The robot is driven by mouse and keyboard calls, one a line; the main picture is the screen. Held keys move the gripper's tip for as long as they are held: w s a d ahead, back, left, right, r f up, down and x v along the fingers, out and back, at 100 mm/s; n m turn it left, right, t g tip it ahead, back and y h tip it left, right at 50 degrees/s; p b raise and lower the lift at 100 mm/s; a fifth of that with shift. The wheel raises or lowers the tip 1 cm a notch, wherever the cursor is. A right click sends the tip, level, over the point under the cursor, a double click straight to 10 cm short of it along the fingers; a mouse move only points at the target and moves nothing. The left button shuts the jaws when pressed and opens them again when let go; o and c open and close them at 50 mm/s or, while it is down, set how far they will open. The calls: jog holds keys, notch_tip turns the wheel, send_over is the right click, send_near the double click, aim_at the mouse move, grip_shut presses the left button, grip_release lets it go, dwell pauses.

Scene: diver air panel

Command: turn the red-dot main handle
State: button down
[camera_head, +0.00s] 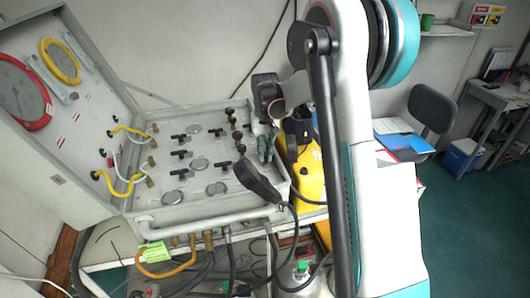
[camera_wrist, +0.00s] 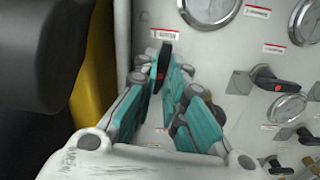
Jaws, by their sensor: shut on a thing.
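The main handle (camera_wrist: 164,60) is a black lever with a red dot, on the grey panel face in the wrist view. It stands between the teal-padded fingertips of my gripper (camera_wrist: 168,82), which are shut on it. A small red-lettered label lies just behind the handle. In the head view my gripper (camera_head: 265,147) is at the right end of the panel (camera_head: 212,152), and it hides the handle there.
Another black handle with a red dot (camera_wrist: 275,80) is to the right, among round gauges (camera_wrist: 208,8). In the head view, a yellow case (camera_head: 308,175) stands close right of the panel. A black handset (camera_head: 258,182) lies at its front right corner, and hoses hang below.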

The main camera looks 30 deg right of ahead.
aim_at(265, 155)
jog(key=shift+n, duration=0.5)
jog(key=c, duration=1.7)
grip_release()
jog(key=shift+o, duration=0.2)
jog(key=shift+r, duration=4)
